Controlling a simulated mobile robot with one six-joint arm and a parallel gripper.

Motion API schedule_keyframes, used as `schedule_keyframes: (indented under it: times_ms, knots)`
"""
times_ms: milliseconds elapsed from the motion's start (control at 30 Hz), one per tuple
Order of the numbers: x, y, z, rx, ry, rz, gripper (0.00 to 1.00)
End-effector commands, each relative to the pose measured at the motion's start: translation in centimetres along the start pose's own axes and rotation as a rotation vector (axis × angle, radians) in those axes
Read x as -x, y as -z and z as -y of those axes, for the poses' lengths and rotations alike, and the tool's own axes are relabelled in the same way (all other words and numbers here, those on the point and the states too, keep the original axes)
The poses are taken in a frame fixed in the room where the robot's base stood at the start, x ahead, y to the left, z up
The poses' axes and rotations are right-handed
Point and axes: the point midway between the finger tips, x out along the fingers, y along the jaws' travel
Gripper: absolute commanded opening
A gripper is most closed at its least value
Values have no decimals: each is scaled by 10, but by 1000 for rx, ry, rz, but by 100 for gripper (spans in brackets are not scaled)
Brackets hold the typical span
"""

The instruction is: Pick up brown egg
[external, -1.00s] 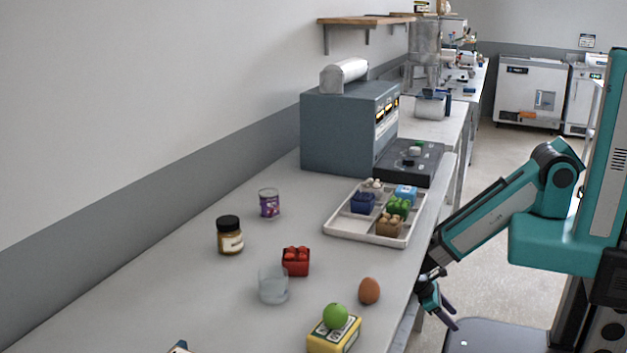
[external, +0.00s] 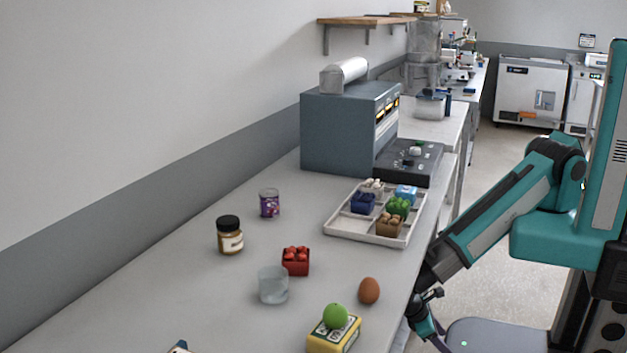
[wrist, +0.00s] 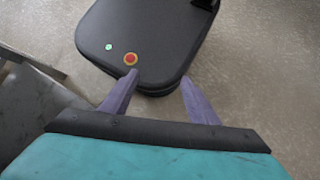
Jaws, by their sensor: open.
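The brown egg (external: 369,291) stands on the grey bench near its right edge in the external view, to the right of a clear glass and behind a yellow box. My gripper (external: 440,343) hangs beside the bench edge, to the right of the egg and lower, apart from it. In the wrist view my gripper (wrist: 158,95) is open, with two purple fingers spread and nothing between them. The egg is not in the wrist view, which looks down at the floor and my base.
A green ball (external: 335,315) rests on the yellow box (external: 334,336) close to the egg. A divided tray (external: 337,223) lies behind.

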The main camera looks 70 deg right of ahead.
Motion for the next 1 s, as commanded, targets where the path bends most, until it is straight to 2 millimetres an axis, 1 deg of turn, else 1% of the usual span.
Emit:
schedule_keyframes:
  times_ms: [33, 267, 467, 567, 767, 1000]
  knots:
    - [8, -2, 12, 8, -1, -12, 55]
    - [33, -15, 66, 31, 15, -55, 55]
    - [53, -34, 118, 57, 35, -86, 55]
    - [62, -47, 145, 73, 46, -99, 55]
    - [79, -80, 201, 106, 71, -118, 55]
    - [93, -132, 265, 149, 101, -128, 55]
